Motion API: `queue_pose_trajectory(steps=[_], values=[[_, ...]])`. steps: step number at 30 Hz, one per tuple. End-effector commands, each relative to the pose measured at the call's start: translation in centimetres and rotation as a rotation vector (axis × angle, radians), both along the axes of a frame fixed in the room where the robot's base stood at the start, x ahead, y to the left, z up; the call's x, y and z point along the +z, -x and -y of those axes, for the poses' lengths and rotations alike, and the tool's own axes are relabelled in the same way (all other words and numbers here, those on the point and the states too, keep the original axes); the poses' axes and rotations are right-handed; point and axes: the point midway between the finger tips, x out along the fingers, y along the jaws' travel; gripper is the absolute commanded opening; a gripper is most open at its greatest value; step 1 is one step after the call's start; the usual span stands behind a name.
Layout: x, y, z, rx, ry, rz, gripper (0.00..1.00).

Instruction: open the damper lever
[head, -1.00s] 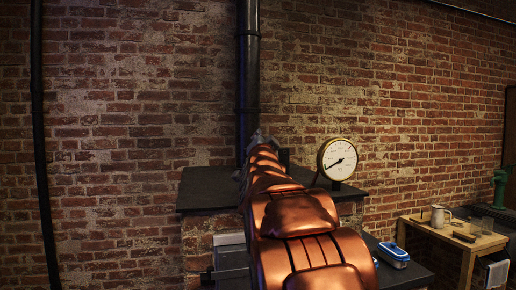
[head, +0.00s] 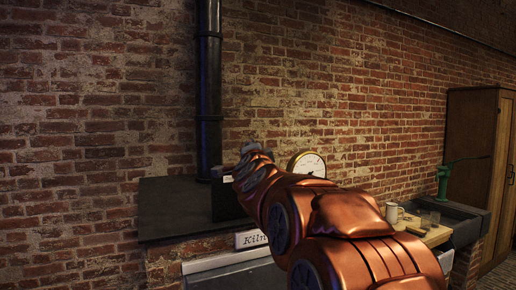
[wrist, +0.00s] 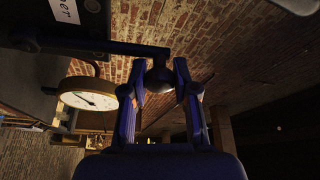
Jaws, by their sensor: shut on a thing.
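The damper lever (wrist: 100,47) shows in the wrist view as a dark bar running across from a dark box (wrist: 90,27) with a white label, partly readable as "per". Its far end turns to a rounded dark knob (wrist: 160,80). My gripper (wrist: 160,82) has one finger on each side of the knob and is shut on it. In the head view my own copper arm hides the lever and the gripper; part of the dark box (head: 226,203) shows beside the black pipe.
A round brass gauge (head: 307,164) stands just behind my arm; it also shows close to the fingers in the wrist view (wrist: 88,100). A black pipe (head: 209,90) rises from the dark kiln top (head: 165,205). A wooden table, sink and cabinet (head: 470,130) stand at right.

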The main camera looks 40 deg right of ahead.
Motion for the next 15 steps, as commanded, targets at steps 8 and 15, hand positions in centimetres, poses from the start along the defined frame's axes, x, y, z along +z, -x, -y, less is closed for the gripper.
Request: queue_pose_trajectory(steps=[8, 15], values=[[-0.02, -0.01, 0.03, 0.000, -0.003, 0.001, 0.00], [0.00, 0.03, 0.11, -0.002, -0.002, 0.001, 0.47]])
